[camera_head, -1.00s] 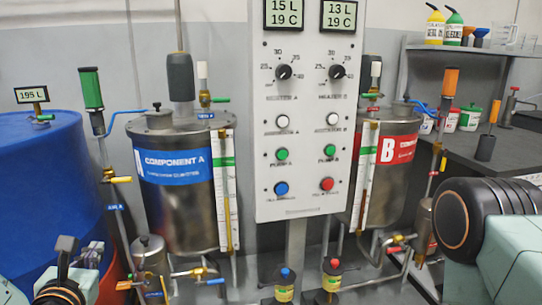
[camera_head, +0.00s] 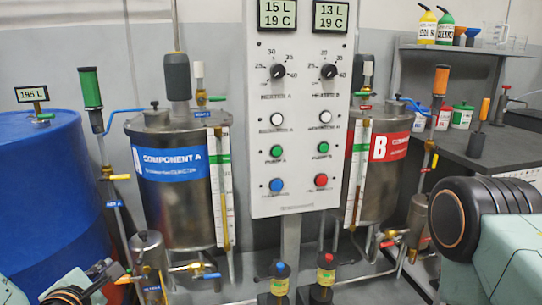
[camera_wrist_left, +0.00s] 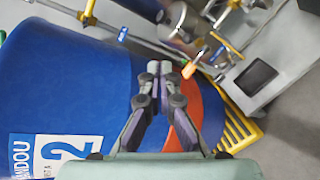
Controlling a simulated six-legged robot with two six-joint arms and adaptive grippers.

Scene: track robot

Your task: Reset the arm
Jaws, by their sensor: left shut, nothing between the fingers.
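My left gripper (camera_wrist_left: 159,80) shows in the left wrist view with its two fingers together and nothing between them. It points past the side of the blue barrel (camera_wrist_left: 70,80). In the head view only part of my left gripper (camera_head: 98,274) and wrist shows at the bottom left, in front of the blue barrel (camera_head: 45,170). My right arm comes in at the right edge of the head view; its gripper is not in view.
The control panel (camera_head: 297,120) stands between the Component A tank (camera_head: 180,205) and the Component B tank (camera_head: 385,175). Pipes and valves run below. Two small bottles (camera_head: 280,280) stand at bottom centre. A dark bench (camera_head: 510,150) is at the right.

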